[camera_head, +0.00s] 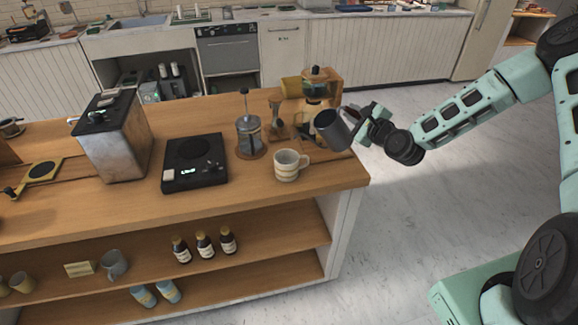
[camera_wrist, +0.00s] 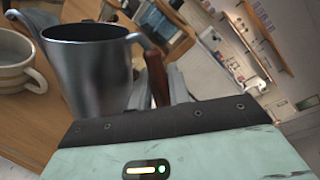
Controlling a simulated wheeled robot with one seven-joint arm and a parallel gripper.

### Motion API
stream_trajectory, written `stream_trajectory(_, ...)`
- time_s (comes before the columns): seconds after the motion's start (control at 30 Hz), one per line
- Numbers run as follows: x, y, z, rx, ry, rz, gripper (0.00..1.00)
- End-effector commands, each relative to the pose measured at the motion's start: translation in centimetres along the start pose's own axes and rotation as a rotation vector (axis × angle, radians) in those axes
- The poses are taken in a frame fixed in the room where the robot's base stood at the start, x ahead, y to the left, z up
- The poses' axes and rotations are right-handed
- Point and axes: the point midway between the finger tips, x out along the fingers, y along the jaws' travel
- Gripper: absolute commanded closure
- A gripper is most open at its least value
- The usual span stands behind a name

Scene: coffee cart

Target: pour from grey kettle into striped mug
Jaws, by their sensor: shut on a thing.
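The grey kettle (camera_head: 333,130) is held up by my gripper (camera_head: 364,122) above the right end of the wooden counter. In the head view it is tilted, with its top toward the left. In the wrist view the kettle (camera_wrist: 92,75) shows its open top, its spout at the upper left and a brown handle between the fingers of my gripper (camera_wrist: 165,88). The striped mug (camera_head: 288,168), cream with bands, stands upright on the counter, below and left of the kettle. The mug (camera_wrist: 15,60) also shows at the left edge of the wrist view. No liquid stream is visible.
A black scale (camera_head: 194,165) with a lit display lies left of the mug. A French press (camera_head: 249,138) stands behind it, and a glass-and-wood coffee maker (camera_head: 316,95) stands behind the kettle. A metal box (camera_head: 118,145) is further left. The counter's right edge is close to the mug.

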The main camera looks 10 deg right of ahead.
Motion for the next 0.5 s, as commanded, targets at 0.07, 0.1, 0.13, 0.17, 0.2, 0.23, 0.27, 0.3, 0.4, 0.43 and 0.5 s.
stream_trajectory(0.07,0.02,-0.05,0.06,0.0,-0.001,-0.002,1.0)
stream_trajectory(0.1,0.02,-0.04,0.06,0.0,-0.002,-0.002,1.0)
stream_trajectory(0.13,0.02,-0.04,0.06,0.0,-0.002,-0.002,1.0)
stream_trajectory(0.17,0.02,-0.04,0.06,0.0,-0.002,-0.002,1.0)
stream_trajectory(0.2,0.02,-0.04,0.06,0.0,-0.002,-0.002,1.0)
stream_trajectory(0.23,0.02,-0.04,0.06,0.0,-0.002,-0.002,1.0)
stream_trajectory(0.27,0.02,-0.03,0.06,0.0,-0.002,-0.002,1.0)
stream_trajectory(0.3,0.02,-0.03,0.07,0.0,-0.002,-0.002,1.0)
stream_trajectory(0.4,0.02,-0.1,0.16,-0.003,-0.001,-0.001,1.0)
stream_trajectory(0.43,0.01,-0.14,0.22,-0.006,-0.001,-0.001,1.0)
stream_trajectory(0.5,0.0,-0.27,0.42,-0.016,0.001,0.0,1.0)
